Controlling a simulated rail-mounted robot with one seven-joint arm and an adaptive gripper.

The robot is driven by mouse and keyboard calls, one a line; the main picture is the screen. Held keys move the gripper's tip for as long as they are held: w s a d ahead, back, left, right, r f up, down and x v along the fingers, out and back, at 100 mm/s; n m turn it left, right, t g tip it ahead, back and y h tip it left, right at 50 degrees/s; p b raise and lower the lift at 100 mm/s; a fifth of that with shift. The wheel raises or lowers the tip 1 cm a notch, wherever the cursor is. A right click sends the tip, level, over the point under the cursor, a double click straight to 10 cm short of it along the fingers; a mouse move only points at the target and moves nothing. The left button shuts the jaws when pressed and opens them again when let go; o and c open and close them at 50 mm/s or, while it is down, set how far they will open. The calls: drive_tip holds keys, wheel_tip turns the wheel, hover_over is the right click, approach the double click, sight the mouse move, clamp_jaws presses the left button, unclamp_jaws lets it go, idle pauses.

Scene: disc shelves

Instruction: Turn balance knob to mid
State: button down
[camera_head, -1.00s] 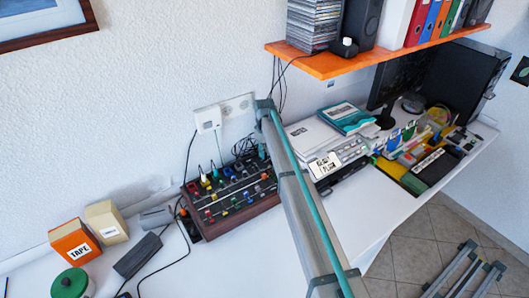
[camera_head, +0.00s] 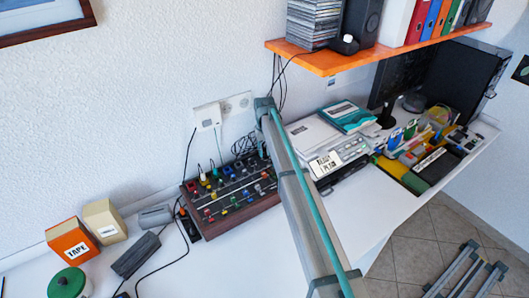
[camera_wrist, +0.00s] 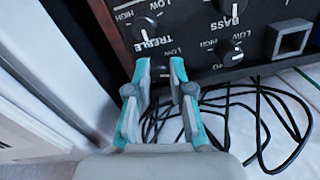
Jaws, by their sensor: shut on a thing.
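In the wrist view my gripper (camera_wrist: 162,64) has its two teal-edged fingertips close together on a small dark knob (camera_wrist: 162,73) at the panel's edge. The fingers hide much of this knob, and I cannot read its label or see its pointer. The dark panel carries a treble knob (camera_wrist: 145,26) and a bass knob (camera_wrist: 231,8), with lettering upside down. In the head view the wood-sided mixer (camera_head: 234,213) stands on the white desk, and my arm covers its right side. My gripper is mostly hidden there.
Loose black cables (camera_wrist: 245,115) lie beside the panel in the wrist view. In the head view, a silver device (camera_head: 318,134) stands right of my arm, and an orange shelf (camera_head: 335,62) hangs above. Desk space left of the mixer holds a tape box (camera_head: 72,240).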

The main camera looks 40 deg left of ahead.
drive_tip(key=shift+m, duration=0.6)
drive_tip(key=c, duration=1)
unclamp_jaws()
drive_tip(key=shift+c, duration=0.2)
